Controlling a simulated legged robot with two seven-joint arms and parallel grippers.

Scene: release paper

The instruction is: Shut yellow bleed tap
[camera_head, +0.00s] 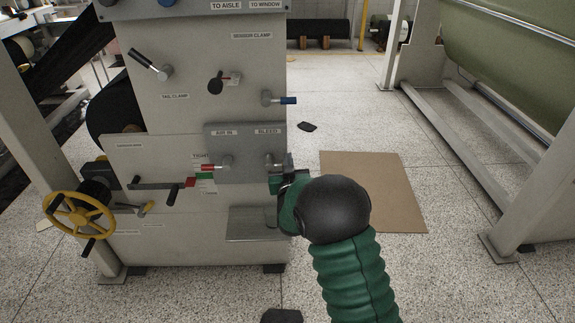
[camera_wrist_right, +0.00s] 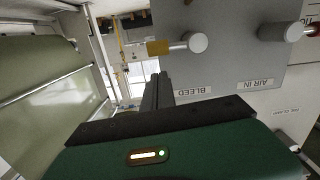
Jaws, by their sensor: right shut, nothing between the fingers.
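The bleed tap has a grey round hub and a short yellow handle (camera_wrist_right: 158,47), which shows in the right wrist view pointing left from the hub. In the head view its hub (camera_head: 270,160) is beside my gripper, below the BLEED label, and the yellow handle cannot be made out there. My right gripper (camera_head: 288,162) is in front of the panel's right edge, close to the tap. In the wrist view its dark fingers (camera_wrist_right: 157,88) are together and empty, with their tips just below the yellow handle; contact cannot be told. My left gripper is not in view.
A red-handled tap (camera_head: 209,167) under AIR IN is left of the bleed tap. A blue-handled tap (camera_head: 287,100) is above. A yellow handwheel (camera_head: 78,216) is at the lower left. A metal plate (camera_head: 250,225) juts out below. A brown mat (camera_head: 375,190) lies on open floor at right.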

